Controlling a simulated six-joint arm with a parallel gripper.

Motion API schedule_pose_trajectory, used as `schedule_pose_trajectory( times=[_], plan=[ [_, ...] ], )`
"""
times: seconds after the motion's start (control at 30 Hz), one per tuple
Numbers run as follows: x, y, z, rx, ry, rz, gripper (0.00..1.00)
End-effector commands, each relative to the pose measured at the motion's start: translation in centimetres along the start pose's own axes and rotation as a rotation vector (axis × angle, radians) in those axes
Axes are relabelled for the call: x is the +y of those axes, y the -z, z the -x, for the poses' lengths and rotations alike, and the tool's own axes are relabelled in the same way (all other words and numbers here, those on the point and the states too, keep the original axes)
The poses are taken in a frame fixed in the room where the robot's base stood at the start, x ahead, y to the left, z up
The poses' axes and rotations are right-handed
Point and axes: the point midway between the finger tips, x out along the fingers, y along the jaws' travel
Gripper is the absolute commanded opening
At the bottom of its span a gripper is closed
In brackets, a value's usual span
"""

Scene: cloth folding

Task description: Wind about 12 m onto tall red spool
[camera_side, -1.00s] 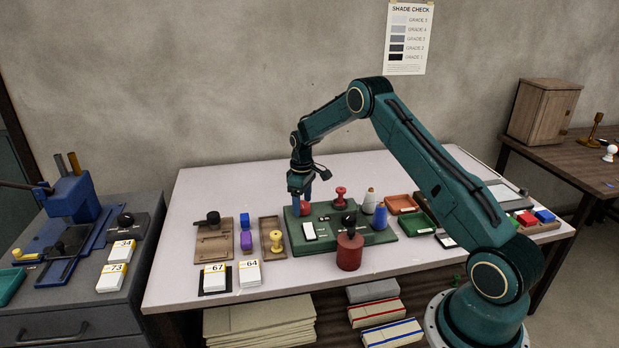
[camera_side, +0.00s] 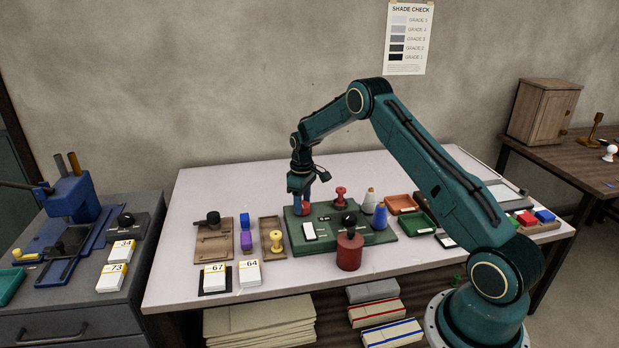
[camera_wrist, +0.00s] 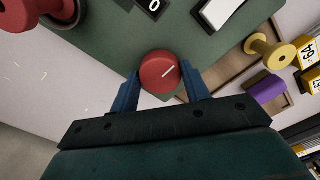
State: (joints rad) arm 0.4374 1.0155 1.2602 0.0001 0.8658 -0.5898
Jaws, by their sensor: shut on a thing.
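My gripper (camera_side: 302,202) is at the back left of the green winder base (camera_side: 330,245). Its blue fingers stand on either side of a round red knob (camera_wrist: 156,76) and are shut on it. A white line on the knob's face points to the upper right in the wrist view. A red spool (camera_side: 340,196) stands upright on the base, right of the gripper; part of a red flanged spool (camera_wrist: 28,10) shows at the wrist view's top left. A counter window (camera_wrist: 153,6) shows a 0, partly cut off. A white rocker (camera_side: 309,231) lies front left on the base.
A dark red cylinder with a black ball on top (camera_side: 349,252) stands at the base's front. White (camera_side: 369,203) and blue (camera_side: 380,218) cones stand at right. A wooden tray with a yellow spool (camera_side: 276,243) lies left. The back of the table is clear.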

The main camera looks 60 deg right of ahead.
Motion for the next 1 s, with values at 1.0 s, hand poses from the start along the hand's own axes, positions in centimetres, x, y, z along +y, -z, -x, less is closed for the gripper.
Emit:
schedule_pose_trajectory(
  times=[1.0],
  plan=[
    [-0.01, 0.14, 0.07, 0.003, -0.001, -0.736, 0.24]
  ],
)
